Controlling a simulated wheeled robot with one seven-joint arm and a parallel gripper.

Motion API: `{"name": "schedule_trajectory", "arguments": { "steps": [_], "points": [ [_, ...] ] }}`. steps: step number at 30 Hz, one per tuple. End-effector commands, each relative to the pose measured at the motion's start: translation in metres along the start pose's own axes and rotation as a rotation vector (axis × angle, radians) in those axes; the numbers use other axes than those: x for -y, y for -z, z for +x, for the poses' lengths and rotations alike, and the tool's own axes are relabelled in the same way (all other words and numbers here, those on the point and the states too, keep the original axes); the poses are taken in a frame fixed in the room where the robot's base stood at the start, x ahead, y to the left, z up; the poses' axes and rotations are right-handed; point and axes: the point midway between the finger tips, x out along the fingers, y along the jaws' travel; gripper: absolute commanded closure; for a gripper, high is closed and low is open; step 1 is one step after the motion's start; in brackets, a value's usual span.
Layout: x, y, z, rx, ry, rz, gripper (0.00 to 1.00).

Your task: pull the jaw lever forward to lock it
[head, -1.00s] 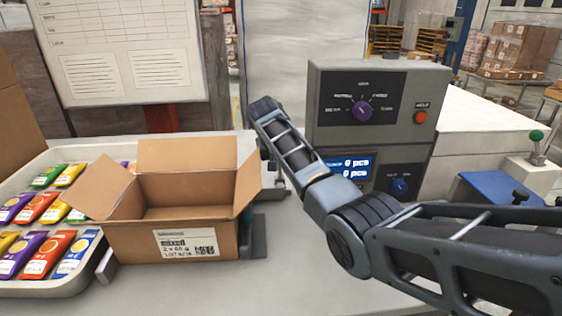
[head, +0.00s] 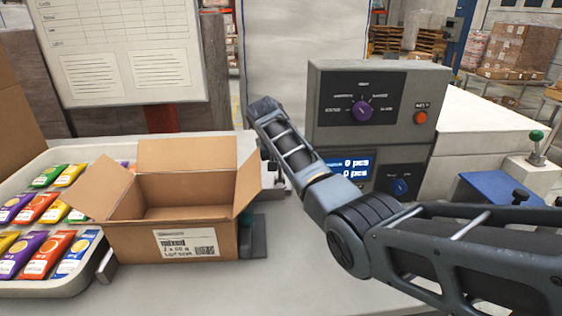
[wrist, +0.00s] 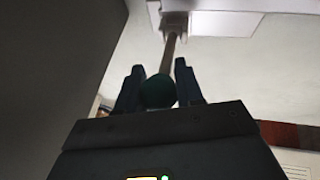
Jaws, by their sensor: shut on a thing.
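In the wrist view a dark green ball knob (wrist: 158,92) sits between the two dark fingers of my gripper (wrist: 159,68). My gripper is shut on this knob of the jaw lever. The lever's thin stem (wrist: 171,52) runs from the knob to a pale mount (wrist: 176,22) at the top of the view. In the head view my arm reaches in from the right and bends down behind the open box's right flap. The fingers and the held knob are hidden there. Grey metal parts (head: 259,238) show beside the box's right wall.
An open cardboard box (head: 185,236) stands on the pale bench (head: 310,290). A tray (head: 75,287) of coloured packets is at left. A grey control box (head: 335,122) stands behind my arm. Another green-knobbed lever (head: 537,137) stands at right by a blue plate (head: 492,187).

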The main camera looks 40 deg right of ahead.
Motion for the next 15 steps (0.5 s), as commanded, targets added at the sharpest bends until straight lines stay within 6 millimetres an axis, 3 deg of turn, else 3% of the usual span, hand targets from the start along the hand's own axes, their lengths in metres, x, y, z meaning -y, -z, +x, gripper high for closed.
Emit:
{"name": "schedule_trajectory", "arguments": {
  "steps": [1,9,10,15],
  "points": [
    [0.0015,-0.0113,0.0057,0.033,-0.007,-0.012,1.0],
    [0.0015,-0.0114,0.0058,0.033,-0.007,-0.012,1.0],
    [0.0015,-0.0114,0.0058,0.033,-0.007,-0.012,0.63],
    [0.0007,-0.0088,0.0044,0.027,-0.006,-0.008,0.46]
  ]
}}
